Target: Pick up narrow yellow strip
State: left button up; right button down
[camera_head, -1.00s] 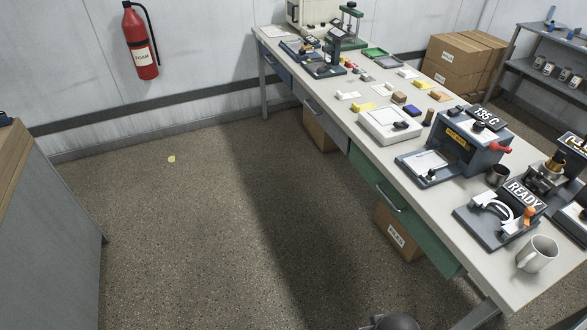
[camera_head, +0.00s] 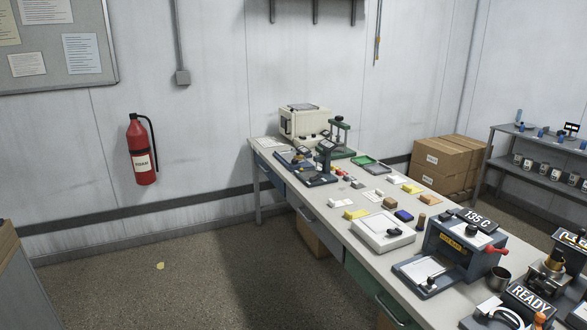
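Small yellow pieces lie on the long workbench (camera_head: 330,236). One yellow piece (camera_head: 355,214) is beside the back left of a white boxy device (camera_head: 383,232). Another yellow piece (camera_head: 411,188) lies farther back to the right. A small yellow scrap (camera_head: 160,266) lies on the floor, left of the bench. I cannot tell from this distance which of them is the narrow strip. Neither of my grippers is in view.
A heated press marked 135 C (camera_head: 462,247) and a READY device (camera_head: 528,301) crowd the bench's near right. Cardboard boxes (camera_head: 440,165) and a grey shelf (camera_head: 535,160) stand behind. A fire extinguisher (camera_head: 142,155) hangs on the wall. Floor left of the bench is mostly clear.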

aim_at(358, 214)
jog(key=i+j+z, duration=0.1)
jog(key=z, duration=0.3)
jog(key=i+j+z, duration=0.1)
jog(key=z, duration=0.25)
jog(key=j+z, duration=0.15)
jog(key=z, duration=0.25)
jog(key=i+j+z, duration=0.1)
jog(key=z, duration=0.25)
jog(key=j, duration=0.1)
